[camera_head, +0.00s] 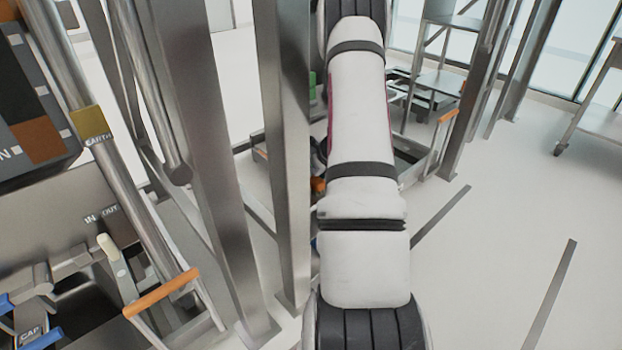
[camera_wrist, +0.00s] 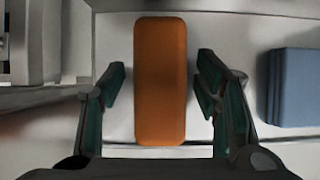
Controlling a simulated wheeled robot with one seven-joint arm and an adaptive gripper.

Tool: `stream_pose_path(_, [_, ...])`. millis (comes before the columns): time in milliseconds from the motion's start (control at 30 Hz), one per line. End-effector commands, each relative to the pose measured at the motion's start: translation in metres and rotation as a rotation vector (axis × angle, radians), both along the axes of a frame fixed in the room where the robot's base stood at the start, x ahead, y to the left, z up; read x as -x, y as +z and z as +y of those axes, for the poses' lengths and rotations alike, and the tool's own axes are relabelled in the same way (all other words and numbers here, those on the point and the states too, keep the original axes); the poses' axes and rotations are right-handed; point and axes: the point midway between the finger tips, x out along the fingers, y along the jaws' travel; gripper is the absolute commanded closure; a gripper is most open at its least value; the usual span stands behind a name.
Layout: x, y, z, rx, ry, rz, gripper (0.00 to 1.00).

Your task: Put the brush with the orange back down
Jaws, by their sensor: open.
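The brush with the orange back (camera_wrist: 160,75) shows in the wrist view as an upright orange block with rounded corners. It lies on a pale surface (camera_wrist: 215,30). My gripper (camera_wrist: 160,92) is open, with one dark green-padded finger on each side of the brush. A gap shows between each finger and the brush, so neither finger appears to touch it. The underside of the brush is hidden. In the head view my arm fills the middle, and my gripper cannot be seen there.
A blue block (camera_wrist: 293,87) lies to the right of my gripper. A grey metal structure (camera_wrist: 30,45) stands at the left in the wrist view. In the head view, steel posts (camera_head: 285,150) stand close left of my arm. The pale floor (camera_head: 500,220) at the right is mostly clear.

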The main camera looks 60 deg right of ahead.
Motion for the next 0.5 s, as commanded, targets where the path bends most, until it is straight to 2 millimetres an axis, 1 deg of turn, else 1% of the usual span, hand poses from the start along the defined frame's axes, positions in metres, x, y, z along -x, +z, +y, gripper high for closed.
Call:
stream_pose_path(167, [0.000, 0.005, 0.000, 0.000, 0.000, 0.000, 0.43])
stream_pose_path(500, [0.027, 0.054, 0.006, 0.001, -0.001, -0.001, 0.43])
